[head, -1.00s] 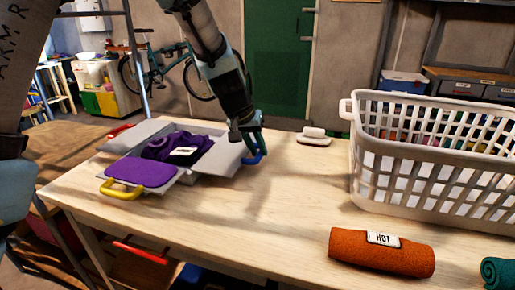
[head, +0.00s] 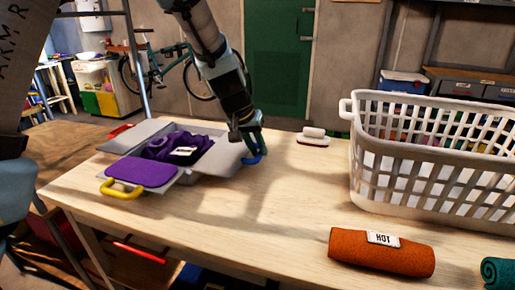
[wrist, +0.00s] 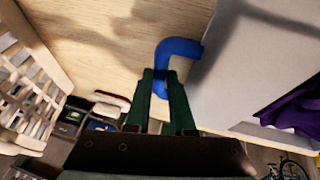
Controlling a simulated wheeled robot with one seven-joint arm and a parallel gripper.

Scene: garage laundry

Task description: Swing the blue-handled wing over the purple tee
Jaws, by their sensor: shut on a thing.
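The grey folding board (head: 187,172) lies on the table at left with its wings spread out. The purple tee (head: 165,147) is bunched on its middle, with a white label on it. One purple flap (head: 141,172) with a yellow handle (head: 121,190) is at the front left. The blue-handled wing (head: 226,157) lies out to the right; its blue handle (head: 253,160) also shows in the wrist view (wrist: 178,48). My gripper (head: 257,150) is shut on the blue handle, its green fingers in the wrist view (wrist: 162,82) closed around the handle's near part. A red handle (head: 121,130) shows at the back left.
A white laundry basket (head: 435,150) stands at the right. A rolled orange towel (head: 382,252) lies at the front right beside a teal roll (head: 497,272). The table's middle is clear.

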